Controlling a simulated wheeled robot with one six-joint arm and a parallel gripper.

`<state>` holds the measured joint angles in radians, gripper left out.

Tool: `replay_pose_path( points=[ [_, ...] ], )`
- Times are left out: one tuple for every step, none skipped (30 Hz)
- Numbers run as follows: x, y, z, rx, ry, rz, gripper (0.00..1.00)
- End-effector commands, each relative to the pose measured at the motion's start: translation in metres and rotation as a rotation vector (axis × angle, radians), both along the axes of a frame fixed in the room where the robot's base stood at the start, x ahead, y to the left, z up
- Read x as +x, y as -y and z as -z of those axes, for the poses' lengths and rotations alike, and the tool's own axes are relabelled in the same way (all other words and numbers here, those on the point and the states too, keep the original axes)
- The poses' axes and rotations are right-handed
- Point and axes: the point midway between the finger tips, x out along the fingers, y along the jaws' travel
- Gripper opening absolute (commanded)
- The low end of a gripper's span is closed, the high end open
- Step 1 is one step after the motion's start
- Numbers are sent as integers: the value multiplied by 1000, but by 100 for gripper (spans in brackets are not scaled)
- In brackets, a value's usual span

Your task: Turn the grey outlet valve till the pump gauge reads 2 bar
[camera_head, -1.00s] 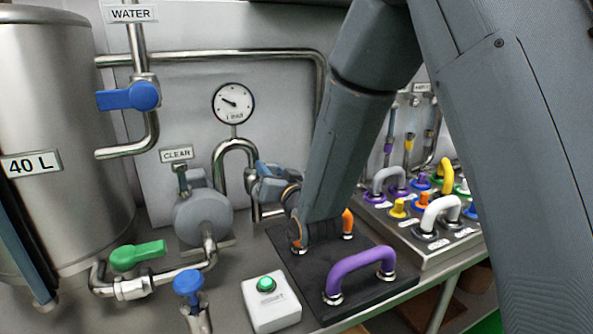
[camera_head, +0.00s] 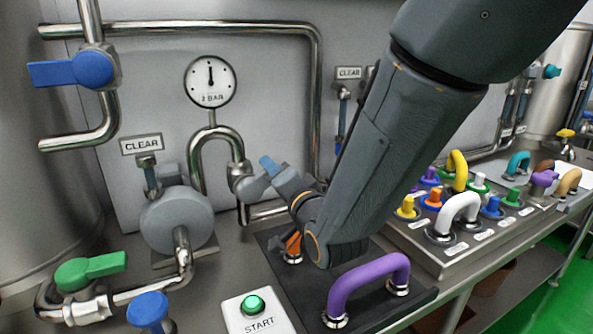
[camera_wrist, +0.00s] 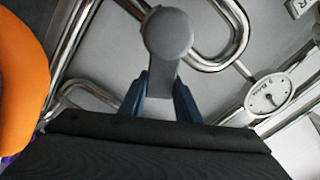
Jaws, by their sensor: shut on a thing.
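The grey outlet valve (camera_head: 253,187) sits on the pipe to the right of the pump (camera_head: 176,220). In the wrist view its grey handle (camera_wrist: 167,38) stands between my blue fingers. My gripper (camera_head: 270,166) is shut on this handle; the wrist view also shows the gripper (camera_wrist: 160,92) from behind. The pump gauge (camera_head: 210,81) is a white dial above the looped pipe. Its needle points straight up, and the text on its face appears to read 2 BAR. The gauge also shows tilted in the wrist view (camera_wrist: 268,94). My arm hides part of the pipework behind.
A purple handle (camera_head: 368,277) and a partly hidden orange handle (camera_head: 293,244) stand on a black mat below my arm. A START box (camera_head: 258,317) with a green button is in front. Green (camera_head: 91,270) and blue (camera_head: 75,71) valves are on the left. A fittings tray (camera_head: 450,262) is right.

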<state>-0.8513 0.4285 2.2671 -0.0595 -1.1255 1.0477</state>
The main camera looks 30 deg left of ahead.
Motion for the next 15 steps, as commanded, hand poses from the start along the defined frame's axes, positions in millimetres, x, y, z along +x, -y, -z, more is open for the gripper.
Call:
replay_pose_path(
  points=[
    [-3, -3, 2, 4, -7, -6, 0],
    [-5, -4, 2, 6, -10, -10, 0],
    [-6, -6, 2, 9, -15, -13, 0],
    [-7, -7, 2, 11, -17, -14, 0],
    [-7, -7, 2, 13, -19, -16, 0],
    [-8, -8, 2, 14, -21, -16, 0],
    [-8, -8, 2, 15, -21, -17, 0],
    [-8, -8, 2, 15, -22, -18, 0],
    [-9, -8, 2, 15, -22, -18, 0],
    [-8, -8, 2, 15, -22, -18, 0],
    [-8, -8, 2, 15, -22, -18, 0],
    [-8, -8, 2, 15, -21, -18, 0],
    [-8, -8, 2, 15, -21, -18, 0],
    [-8, -8, 2, 15, -21, -18, 0],
    [-8, -8, 2, 15, -21, -18, 0]
  ],
)
